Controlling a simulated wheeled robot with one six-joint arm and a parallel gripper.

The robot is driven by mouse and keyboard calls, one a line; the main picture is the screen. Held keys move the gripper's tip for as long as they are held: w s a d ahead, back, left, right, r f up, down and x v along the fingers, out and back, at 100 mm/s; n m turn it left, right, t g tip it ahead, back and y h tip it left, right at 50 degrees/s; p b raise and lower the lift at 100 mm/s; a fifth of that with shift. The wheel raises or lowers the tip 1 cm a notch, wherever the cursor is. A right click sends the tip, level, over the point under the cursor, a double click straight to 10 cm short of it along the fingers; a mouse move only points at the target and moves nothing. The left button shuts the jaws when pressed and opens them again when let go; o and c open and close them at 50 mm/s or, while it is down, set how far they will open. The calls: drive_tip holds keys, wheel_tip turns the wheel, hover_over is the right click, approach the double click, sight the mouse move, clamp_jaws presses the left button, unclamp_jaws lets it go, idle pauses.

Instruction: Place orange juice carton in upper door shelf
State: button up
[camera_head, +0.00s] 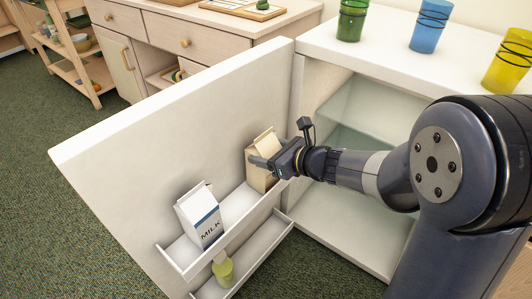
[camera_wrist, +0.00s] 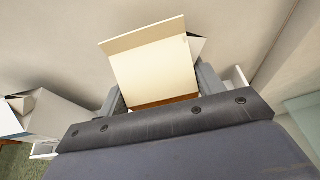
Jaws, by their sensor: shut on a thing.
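A cream carton (camera_head: 260,181), which I take for the orange juice, is upright at the right end of the upper door shelf (camera_head: 236,210) of the open fridge door. My gripper (camera_head: 272,163) is shut on its upper part from the right. In the wrist view the carton (camera_wrist: 155,72) fills the space between my fingers (camera_wrist: 160,97). Its printed face is turned away. Its base is at the shelf's level; I cannot tell whether it touches the shelf floor.
A milk carton (camera_head: 200,216) stands at the left end of the same shelf. A yellow-green item (camera_head: 223,271) stands on the lower door shelf. The fridge interior (camera_head: 350,205) is open at right, with glass shelves. Green, blue (camera_head: 428,26) and yellow cups stand on top.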

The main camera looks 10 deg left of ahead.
drive_tip(key=shift+f, duration=0.15)
drive_tip(key=o, duration=1.8)
drive_tip(key=shift+r, duration=0.2)
drive_tip(key=shift+p+v, duration=1.95)
drive_tip(key=shift+v, duration=4.05)
drive_tip(key=shift+f, duration=0.15)
